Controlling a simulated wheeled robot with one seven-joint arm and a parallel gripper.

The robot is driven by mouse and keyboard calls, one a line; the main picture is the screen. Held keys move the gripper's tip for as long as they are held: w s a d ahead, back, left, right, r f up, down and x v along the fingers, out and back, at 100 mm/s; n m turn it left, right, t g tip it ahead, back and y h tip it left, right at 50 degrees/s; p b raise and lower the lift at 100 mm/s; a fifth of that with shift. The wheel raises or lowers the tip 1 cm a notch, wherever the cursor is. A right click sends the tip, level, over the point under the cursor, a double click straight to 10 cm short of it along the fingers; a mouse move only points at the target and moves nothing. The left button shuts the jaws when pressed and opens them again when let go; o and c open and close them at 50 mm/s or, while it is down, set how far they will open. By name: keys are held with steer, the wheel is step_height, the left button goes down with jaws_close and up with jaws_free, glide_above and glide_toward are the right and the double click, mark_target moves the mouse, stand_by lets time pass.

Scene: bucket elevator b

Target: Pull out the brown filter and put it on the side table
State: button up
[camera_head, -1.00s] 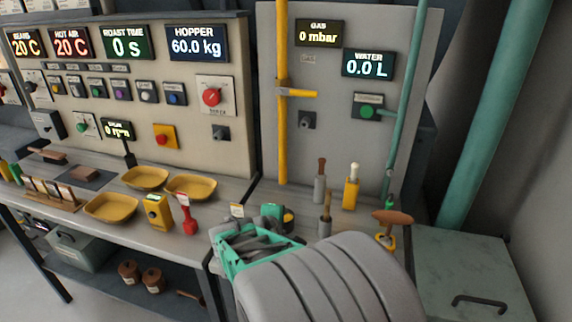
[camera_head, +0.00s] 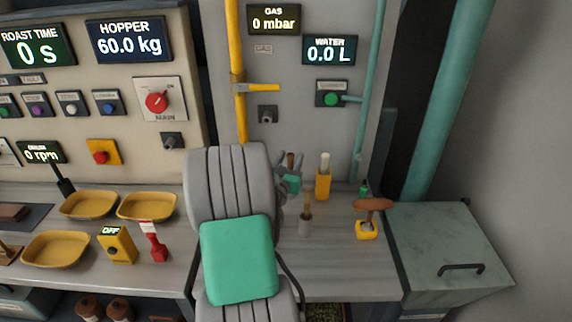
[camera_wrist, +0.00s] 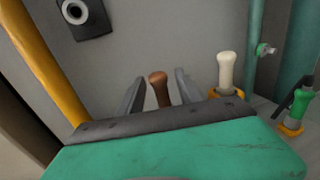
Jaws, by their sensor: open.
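The brown filter shows as a brown rounded handle (camera_wrist: 160,90) in the wrist view, upright between my open fingers; its lower part is hidden behind my gripper's body. In the head view only its brown top (camera_head: 290,160) shows, partly behind my gripper (camera_head: 287,170). My gripper's fingers (camera_wrist: 160,78) stand on either side of the handle with gaps and hold nothing. A grey-green cabinet with a dark handle (camera_head: 455,235) stands at the right; I cannot tell whether this or the grey bench (camera_head: 345,272) is the side table.
Close to the right of the brown handle stands a white-handled piece in a yellow holder (camera_head: 323,180). A grey cup with a thin handle (camera_head: 305,222) and a brown-topped tool on a yellow base (camera_head: 367,228) stand on the bench. A yellow pipe (camera_head: 238,90) rises behind.

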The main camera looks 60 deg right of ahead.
steer(key=shift+d, duration=0.2)
steer(key=shift+c, duration=0.5)
jaws_close()
